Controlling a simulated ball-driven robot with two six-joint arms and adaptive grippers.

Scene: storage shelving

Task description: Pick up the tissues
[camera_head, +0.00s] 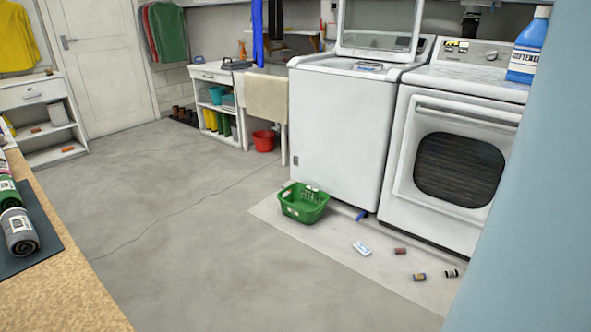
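A small white and light-blue packet (362,248), which looks like the tissues, lies on the pale floor mat in front of the white washers. It is too small to read its label. Neither of my grippers shows in the head view, so I cannot see whether they are open or shut.
A top-loading washer (338,130) and a front-loading machine (455,160) stand behind. A countertop (65,300) is left, a blue wall (540,230) right. The middle floor is clear.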

